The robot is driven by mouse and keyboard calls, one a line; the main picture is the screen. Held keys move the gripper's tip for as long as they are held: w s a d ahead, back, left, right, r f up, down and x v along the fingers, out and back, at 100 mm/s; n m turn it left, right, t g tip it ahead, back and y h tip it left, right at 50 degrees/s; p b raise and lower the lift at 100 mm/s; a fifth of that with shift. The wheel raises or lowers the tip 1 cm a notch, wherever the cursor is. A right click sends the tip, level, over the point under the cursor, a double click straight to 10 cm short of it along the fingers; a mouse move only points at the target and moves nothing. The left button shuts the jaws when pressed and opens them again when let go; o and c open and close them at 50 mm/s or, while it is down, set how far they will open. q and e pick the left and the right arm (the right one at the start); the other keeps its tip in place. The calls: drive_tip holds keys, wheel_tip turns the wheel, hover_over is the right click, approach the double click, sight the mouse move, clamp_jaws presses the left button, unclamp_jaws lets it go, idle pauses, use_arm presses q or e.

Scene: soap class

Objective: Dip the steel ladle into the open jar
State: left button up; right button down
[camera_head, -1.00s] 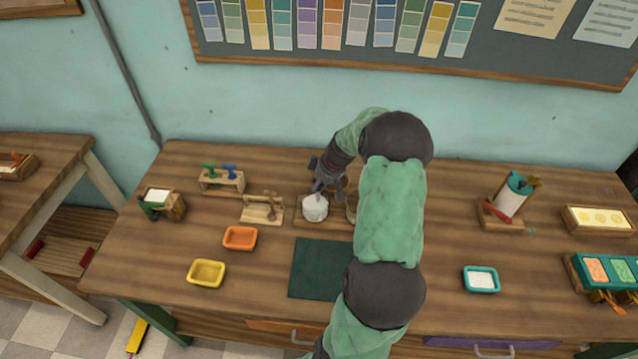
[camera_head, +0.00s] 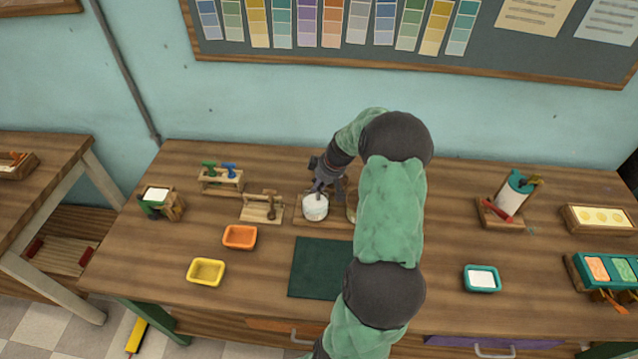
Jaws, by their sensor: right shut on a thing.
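A small white jar (camera_head: 315,208) stands on a wooden board (camera_head: 305,222) near the back middle of the table. My right gripper (camera_head: 321,182) is directly above and slightly behind the jar, pointing down at its mouth. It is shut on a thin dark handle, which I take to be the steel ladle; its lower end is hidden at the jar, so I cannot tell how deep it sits. My left gripper is not in view.
A dark green mat (camera_head: 318,268) lies in front of the board. Orange (camera_head: 240,237) and yellow (camera_head: 206,272) trays are at the left, with a small wooden stand (camera_head: 262,208) left of the board. A teal tray (camera_head: 481,279) is right of my arm.

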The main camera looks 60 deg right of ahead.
drive_tip(key=shift+r, duration=0.15)
drive_tip(key=shift+r+p, duration=2.3)
drive_tip(key=shift+r, duration=1.9)
